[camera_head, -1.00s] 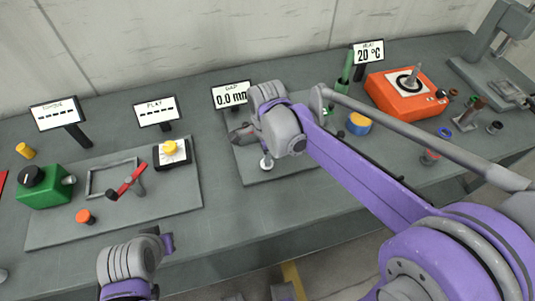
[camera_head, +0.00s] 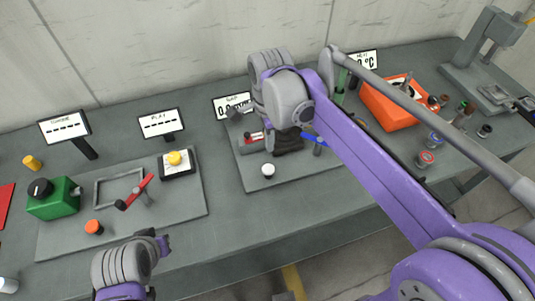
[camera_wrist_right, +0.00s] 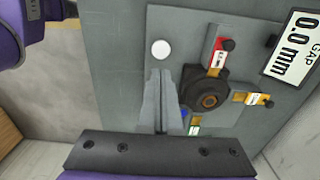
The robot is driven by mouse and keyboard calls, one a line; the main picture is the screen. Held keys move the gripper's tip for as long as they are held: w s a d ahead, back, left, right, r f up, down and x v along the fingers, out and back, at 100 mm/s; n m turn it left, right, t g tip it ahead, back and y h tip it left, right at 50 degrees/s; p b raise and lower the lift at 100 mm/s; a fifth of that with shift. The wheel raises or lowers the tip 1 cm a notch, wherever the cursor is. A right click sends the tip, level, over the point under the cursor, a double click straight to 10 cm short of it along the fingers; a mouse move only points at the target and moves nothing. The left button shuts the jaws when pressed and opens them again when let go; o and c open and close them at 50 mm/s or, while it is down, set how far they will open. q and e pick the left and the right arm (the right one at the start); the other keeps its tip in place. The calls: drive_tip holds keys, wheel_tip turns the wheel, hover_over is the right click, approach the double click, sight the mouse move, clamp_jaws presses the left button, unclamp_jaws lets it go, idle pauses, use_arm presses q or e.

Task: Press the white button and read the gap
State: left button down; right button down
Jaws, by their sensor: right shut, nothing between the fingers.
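The white button (camera_head: 268,170) stands on the grey base plate in the head view. It is a white disc in the right wrist view (camera_wrist_right: 161,50). My right gripper (camera_wrist_right: 159,78) is shut and empty; its fingertips appear just below the button in that picture, apart from it. In the head view my right wrist is above and behind the button. The GAP display (camera_wrist_right: 291,48) reads 0.0 mm in the wrist view; in the head view (camera_head: 226,106) my wrist partly hides it. My left gripper (camera_head: 162,243) is at the lower left, its fingers unclear.
Near the button are a dark block (camera_wrist_right: 207,96) and red (camera_wrist_right: 219,58) and yellow (camera_wrist_right: 250,98) tagged parts. A plate at left holds a yellow button (camera_head: 174,157) and a red lever (camera_head: 135,190). An orange device (camera_head: 390,105) stands at right.

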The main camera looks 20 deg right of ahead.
wheel_tip(320, 180, up, 3)
drive_tip(key=shift+a+f, duration=0.1)
drive_tip(key=shift+a, duration=0.05)
idle(0.5)
drive_tip(key=shift+s+d+f+n+t, duration=0.85)
drive_tip(key=shift+s+f+n, duration=1.3)
drive_tip(key=shift+n, duration=0.8)
drive_tip(key=shift+s+d+f+n+t, duration=0.65)
drive_tip(key=shift+s+f+n+t, duration=0.45)
drive_tip(key=shift+s+f+n, duration=1.2)
drive_tip(key=shift+s+d+f+n+t, duration=0.85)
drive_tip(key=shift+s+f+n, duration=0.6)
drive_tip(key=shift+s+n, duration=1.65)
drive_tip(key=shift+w+a+n, duration=0.1)
drive_tip(key=shift+w+n, duration=0.35)
